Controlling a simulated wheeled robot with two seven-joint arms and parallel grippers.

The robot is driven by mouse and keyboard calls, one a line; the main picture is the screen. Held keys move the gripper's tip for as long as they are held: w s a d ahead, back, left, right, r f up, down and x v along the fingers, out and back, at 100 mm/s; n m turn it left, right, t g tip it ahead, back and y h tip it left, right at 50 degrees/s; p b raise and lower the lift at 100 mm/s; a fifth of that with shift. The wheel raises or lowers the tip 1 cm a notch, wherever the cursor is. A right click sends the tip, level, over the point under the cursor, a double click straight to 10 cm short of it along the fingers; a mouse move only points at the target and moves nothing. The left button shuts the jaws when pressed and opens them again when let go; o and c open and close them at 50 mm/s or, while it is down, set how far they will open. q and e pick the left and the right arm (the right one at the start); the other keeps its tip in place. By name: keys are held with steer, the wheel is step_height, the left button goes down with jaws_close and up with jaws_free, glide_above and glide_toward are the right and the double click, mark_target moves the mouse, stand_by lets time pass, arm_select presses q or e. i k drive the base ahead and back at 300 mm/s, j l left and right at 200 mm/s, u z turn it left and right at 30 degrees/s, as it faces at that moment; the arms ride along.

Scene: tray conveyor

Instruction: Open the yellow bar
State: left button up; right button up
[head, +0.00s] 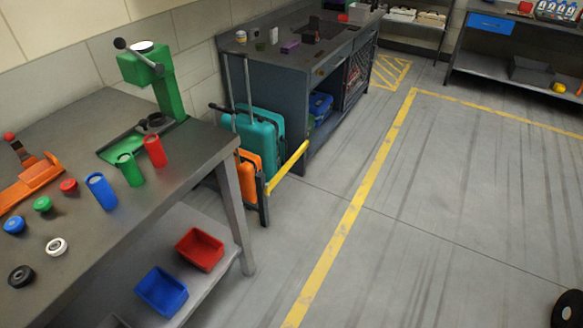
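The yellow bar (287,168) shows in the head view, left of the middle. It runs from a dark upright post (263,198) up and right toward the dark cabinet workbench (285,92). It crosses in front of a gap between two workbenches. An orange suitcase (248,172) and a teal suitcase (262,135) stand behind it in this gap. Whether the bar's far end touches the cabinet is too small to tell. Neither of my grippers is in view.
A grey workbench (60,240) on the left holds a green press (170,85), colored cylinders and caps. Its lower shelf holds a red bin (200,249) and a blue bin (162,291). The floor right of the bar is clear, with a yellow floor line (350,215).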

mark_target(268, 187)
steer(key=i+l+u, duration=0.1)
steer(key=i+l, duration=0.15)
steer(key=i, duration=0.2)
steer(key=i+l+u, duration=0.15)
steer(key=i, duration=0.3)
steer(key=l, duration=0.1)
